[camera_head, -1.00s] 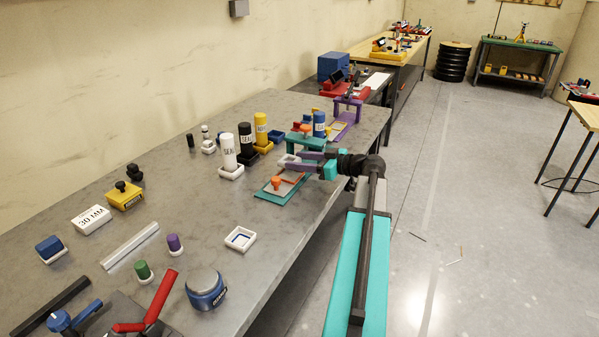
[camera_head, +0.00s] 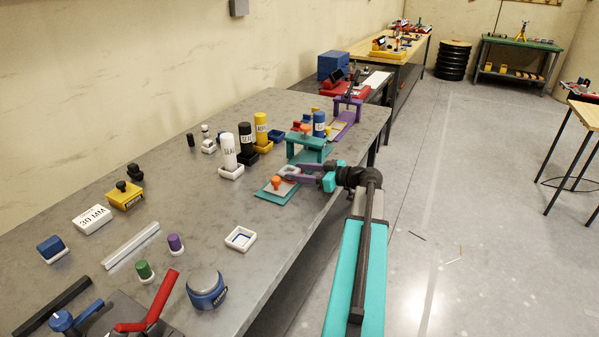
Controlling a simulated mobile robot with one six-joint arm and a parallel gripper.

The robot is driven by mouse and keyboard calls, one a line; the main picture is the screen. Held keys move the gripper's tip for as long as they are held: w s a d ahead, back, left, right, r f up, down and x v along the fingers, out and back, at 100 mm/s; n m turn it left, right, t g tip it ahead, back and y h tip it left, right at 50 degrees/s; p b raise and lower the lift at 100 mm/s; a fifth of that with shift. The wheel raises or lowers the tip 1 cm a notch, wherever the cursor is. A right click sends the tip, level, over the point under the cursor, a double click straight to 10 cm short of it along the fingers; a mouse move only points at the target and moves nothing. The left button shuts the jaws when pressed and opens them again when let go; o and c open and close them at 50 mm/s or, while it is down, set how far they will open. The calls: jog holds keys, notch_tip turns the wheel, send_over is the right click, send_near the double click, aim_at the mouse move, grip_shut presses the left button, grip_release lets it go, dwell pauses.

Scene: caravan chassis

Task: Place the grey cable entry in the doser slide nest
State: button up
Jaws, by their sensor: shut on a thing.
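My gripper (camera_head: 291,172), with purple fingers, is shut on the grey cable entry (camera_head: 289,171), a small light grey piece at the fingertips. It is over the doser, on the near side of the doser's teal bridge (camera_head: 309,142). The doser has a flat teal base (camera_head: 267,196) and a slide with an orange knob (camera_head: 276,181). The fingers and the held piece hide most of the slide and its nest. I cannot tell whether the piece touches the slide.
White, black and yellow bottles (camera_head: 261,129) stand behind the doser, and a blue bottle (camera_head: 319,124) stands beyond the bridge. An empty white square holder (camera_head: 240,238) lies in front. A purple bridge fixture (camera_head: 347,105) stands farther back. The table's right edge is close to my arm.

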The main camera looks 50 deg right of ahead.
jog(key=shift+f, duration=0.15)
dwell(0.3)
jog(key=o, duration=1.1)
jog(key=shift+r, duration=0.25)
jog(key=b+v, duration=0.2)
jog(key=v, duration=1)
jog(key=shift+f, duration=0.1)
